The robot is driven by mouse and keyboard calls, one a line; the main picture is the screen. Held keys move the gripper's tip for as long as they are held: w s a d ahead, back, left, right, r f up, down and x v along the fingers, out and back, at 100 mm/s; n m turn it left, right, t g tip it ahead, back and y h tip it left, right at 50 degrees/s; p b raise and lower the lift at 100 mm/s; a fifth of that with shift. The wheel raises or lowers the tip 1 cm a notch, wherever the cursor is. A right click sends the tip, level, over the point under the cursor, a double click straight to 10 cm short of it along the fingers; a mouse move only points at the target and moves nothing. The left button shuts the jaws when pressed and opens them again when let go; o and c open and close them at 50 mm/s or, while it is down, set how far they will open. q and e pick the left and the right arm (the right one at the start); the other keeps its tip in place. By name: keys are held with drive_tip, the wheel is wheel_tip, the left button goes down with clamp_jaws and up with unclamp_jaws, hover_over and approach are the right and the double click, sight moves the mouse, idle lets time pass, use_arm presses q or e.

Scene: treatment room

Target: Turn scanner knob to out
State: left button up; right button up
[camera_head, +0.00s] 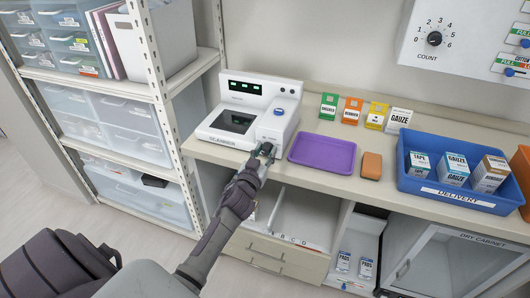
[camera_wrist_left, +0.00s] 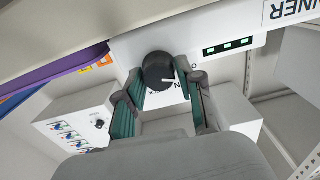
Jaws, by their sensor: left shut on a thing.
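The white scanner (camera_head: 240,115) stands on the counter, with a screen, green displays on top and a blue button. Its round dark knob (camera_wrist_left: 157,71) shows in the left wrist view with a white pointer line. Lettering around the knob is partly hidden and cannot be fully read. My left gripper (camera_head: 264,154) is at the scanner's front right side. In the left wrist view its green-padded fingers (camera_wrist_left: 166,84) are on both sides of the knob, shut on it. The knob is mostly hidden behind the gripper in the head view. My right gripper is not in view.
A purple tray (camera_head: 322,153) and an orange-brown block (camera_head: 371,166) lie right of the scanner. Several small cards stand behind the tray. A blue delivery bin (camera_head: 455,193) with boxes stands further right. A shelf rack (camera_head: 165,110) is close on the left.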

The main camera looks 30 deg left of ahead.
use_arm(q)
drive_tip(key=m, duration=0.6)
drive_tip(key=shift+d+m, duration=0.1)
drive_tip(key=shift+m, duration=0.3)
drive_tip(key=m, duration=0.3)
drive_tip(key=shift+m+b, duration=0.3)
drive_tip(key=shift+b, duration=0.05)
drive_tip(key=m, duration=0.3)
drive_tip(key=shift+d+f+m, duration=0.1)
drive_tip(key=shift+m, duration=0.2)
drive_tip(key=m, duration=0.6)
drive_tip(key=shift+f, duration=0.1)
drive_tip(key=m, duration=0.6)
drive_tip(key=shift+f+m, duration=0.15)
drive_tip(key=shift+m, duration=0.25)
drive_tip(key=o, duration=1.2)
drive_tip(key=shift+c, duration=0.2)
